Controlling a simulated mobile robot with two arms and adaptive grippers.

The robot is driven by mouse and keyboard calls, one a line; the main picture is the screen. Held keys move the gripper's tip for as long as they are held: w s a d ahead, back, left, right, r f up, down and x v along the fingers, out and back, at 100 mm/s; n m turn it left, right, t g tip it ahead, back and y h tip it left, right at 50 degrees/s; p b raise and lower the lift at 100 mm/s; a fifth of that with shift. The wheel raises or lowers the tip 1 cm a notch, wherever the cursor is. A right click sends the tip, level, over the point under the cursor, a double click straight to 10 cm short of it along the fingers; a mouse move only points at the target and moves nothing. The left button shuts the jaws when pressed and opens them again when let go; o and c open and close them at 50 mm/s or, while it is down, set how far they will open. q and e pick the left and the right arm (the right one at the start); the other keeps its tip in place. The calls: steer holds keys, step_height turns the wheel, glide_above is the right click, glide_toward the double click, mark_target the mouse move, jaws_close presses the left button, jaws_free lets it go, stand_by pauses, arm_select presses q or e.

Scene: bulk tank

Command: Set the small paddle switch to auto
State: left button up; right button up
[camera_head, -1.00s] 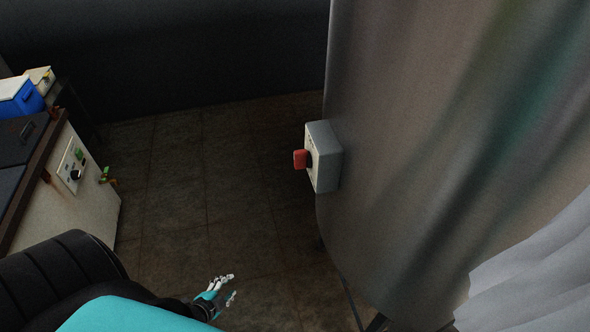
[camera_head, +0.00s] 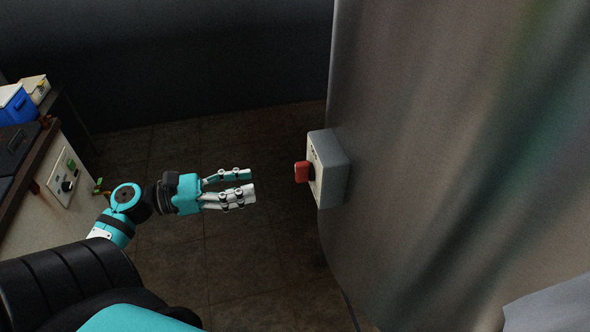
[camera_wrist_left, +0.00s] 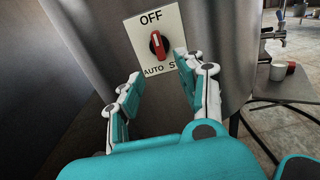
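The red paddle switch (camera_head: 301,171) sticks out from a grey box on the side of the large metal tank. In the left wrist view the red paddle (camera_wrist_left: 156,44) stands about upright on a white plate (camera_wrist_left: 174,22), toward the word OFF at the top. AUTO is printed at lower left; a label starting with S at lower right is partly hidden by a finger. My left gripper (camera_head: 250,184) is open and empty, left of the paddle and apart from it, fingers toward it. In its wrist view the fingertips (camera_wrist_left: 159,66) are spread below the paddle. My right gripper is not in view.
The tank wall (camera_head: 440,150) fills the right side. At the left a counter (camera_head: 35,205) carries a panel with a black knob (camera_head: 66,186) and a blue box (camera_head: 17,104). A table (camera_wrist_left: 285,85) with cups stands right in the wrist view. Floor between is clear.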

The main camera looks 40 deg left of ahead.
mark_target(303, 172)
arm_select(q)
steer(key=p+x, duration=0.3)
steer(key=x, duration=0.8)
steer(key=shift+w, duration=0.15)
steer(key=shift+d, duration=0.1)
steer(key=shift+c, duration=0.6)
jaws_close()
